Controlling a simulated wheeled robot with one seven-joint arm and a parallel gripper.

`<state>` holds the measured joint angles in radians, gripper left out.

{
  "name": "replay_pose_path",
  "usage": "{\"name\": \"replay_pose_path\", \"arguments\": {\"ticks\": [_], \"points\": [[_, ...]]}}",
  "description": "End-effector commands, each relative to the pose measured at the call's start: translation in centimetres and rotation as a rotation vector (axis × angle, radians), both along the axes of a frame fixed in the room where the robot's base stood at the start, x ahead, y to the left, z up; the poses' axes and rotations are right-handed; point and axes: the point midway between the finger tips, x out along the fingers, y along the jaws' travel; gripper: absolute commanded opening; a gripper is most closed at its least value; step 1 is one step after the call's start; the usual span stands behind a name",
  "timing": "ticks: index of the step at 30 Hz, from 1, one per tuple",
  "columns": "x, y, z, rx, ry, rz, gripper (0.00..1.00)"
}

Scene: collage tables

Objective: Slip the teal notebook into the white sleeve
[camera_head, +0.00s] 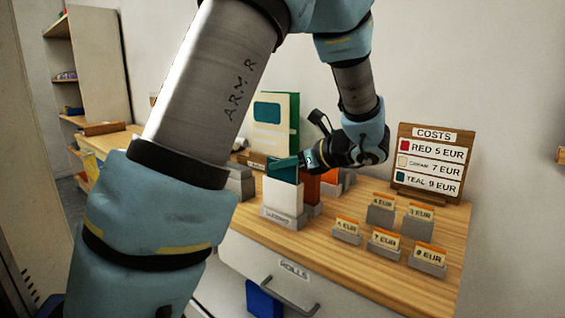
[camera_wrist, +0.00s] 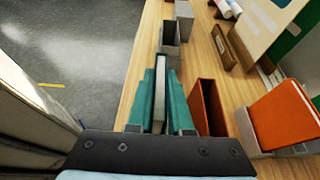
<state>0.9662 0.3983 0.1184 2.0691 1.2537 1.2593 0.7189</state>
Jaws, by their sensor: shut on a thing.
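The teal notebook (camera_head: 283,170) stands upright at the white sleeve (camera_head: 283,196) in the head view. The sleeve sits in a labelled grey stand on the wooden tabletop. The notebook's lower part is hidden behind the sleeve's white front, so it looks partly inside; its depth cannot be told. My gripper (camera_head: 303,161) reaches in from the right and is shut on the notebook's upper part. In the wrist view, the notebook's pale page edge (camera_wrist: 160,95) shows between the teal sides at my gripper (camera_wrist: 160,125). The sleeve's mouth is not clear there.
An open orange sleeve (camera_wrist: 208,105) and an orange notebook (camera_wrist: 284,118) stand close on the right. Grey stands (camera_wrist: 169,38) are beyond. Price-card holders (camera_head: 385,240) occupy the tabletop's right, before a COSTS board (camera_head: 430,160).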

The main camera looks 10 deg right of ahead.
Motion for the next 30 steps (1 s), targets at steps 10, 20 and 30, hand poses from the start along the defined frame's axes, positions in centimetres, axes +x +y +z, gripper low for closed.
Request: {"name": "replay_pose_path", "arguments": {"ticks": [10, 20, 30], "points": [[0.0, 0.0, -1.4, 0.001, 0.001, 0.0, 0.0], [0.0, 0.0, -1.5, 0.0, 0.0, 0.0, 0.0], [0.0, 0.0, -1.4, 0.0, 0.0, 0.0, 0.48]]}}
